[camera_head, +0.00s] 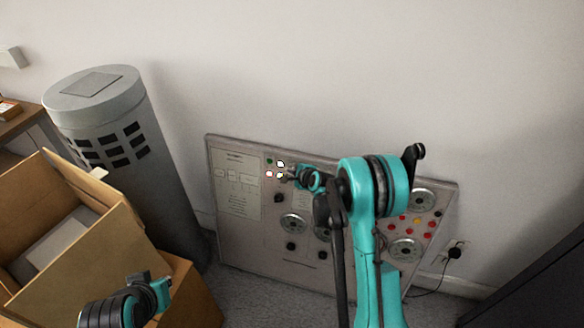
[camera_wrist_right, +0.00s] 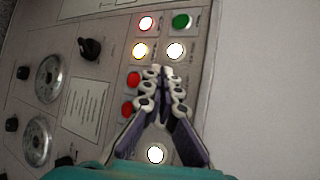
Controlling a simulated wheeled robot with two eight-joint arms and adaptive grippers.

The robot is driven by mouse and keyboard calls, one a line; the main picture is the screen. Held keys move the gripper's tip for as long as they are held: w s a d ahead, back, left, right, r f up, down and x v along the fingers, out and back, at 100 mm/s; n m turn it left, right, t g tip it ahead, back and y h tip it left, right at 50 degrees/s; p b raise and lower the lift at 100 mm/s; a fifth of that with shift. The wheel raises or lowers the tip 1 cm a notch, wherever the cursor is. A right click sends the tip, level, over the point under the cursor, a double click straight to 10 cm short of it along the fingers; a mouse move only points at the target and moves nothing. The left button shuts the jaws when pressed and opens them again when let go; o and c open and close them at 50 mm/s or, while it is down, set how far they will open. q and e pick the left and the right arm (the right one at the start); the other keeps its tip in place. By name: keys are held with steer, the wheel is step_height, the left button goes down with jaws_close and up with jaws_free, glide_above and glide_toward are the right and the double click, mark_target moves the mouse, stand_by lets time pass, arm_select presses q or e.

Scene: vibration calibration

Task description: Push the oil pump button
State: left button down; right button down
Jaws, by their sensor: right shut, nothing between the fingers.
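The grey control panel (camera_head: 232,232) leans against the wall. Its upper-left button group shows green (camera_head: 269,161), red-lit (camera_head: 269,174) and white-lit buttons. In the right wrist view are a red-ringed lit button (camera_wrist_right: 146,23), a green one (camera_wrist_right: 181,21), a yellow-lit one (camera_wrist_right: 139,50) and a white-lit one (camera_wrist_right: 175,50). I cannot read which is the oil pump button. My right gripper (camera_wrist_right: 166,73) is shut and empty, its tips just below the white-lit button; contact is unclear. In the head view the right gripper (camera_head: 288,176) is beside this group. My left wrist (camera_head: 148,292) shows lower left; its fingers are unclear.
An open cardboard box (camera_head: 105,235) stands at the left, in front of a grey cylinder (camera_head: 165,185). Dials (camera_head: 292,223) and more buttons sit on the panel. A plug (camera_head: 455,252) is in the wall at the right. A dark cabinet (camera_head: 545,285) is lower right.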

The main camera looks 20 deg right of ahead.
steer(key=shift+s+a, duration=0.15)
steer(key=shift+s, duration=0.05)
steer(key=s+a, duration=0.1)
steer(key=s, duration=0.1)
steer(key=s+a+r, duration=0.1)
steer(key=s, duration=0.1)
steer(key=shift+a, duration=0.35)
steer(key=shift+r, duration=0.1)
stand_by(0.6)
steer(key=s+a+r+n+g, duration=0.2)
steer(key=s+a+r+n, duration=0.1)
steer(key=s+r+n, duration=0.9)
steer(key=s+r+n+g+h, duration=0.2)
steer(key=s+n, duration=0.7)
steer(key=s, duration=1.4)
steer(key=shift+d, duration=0.3)
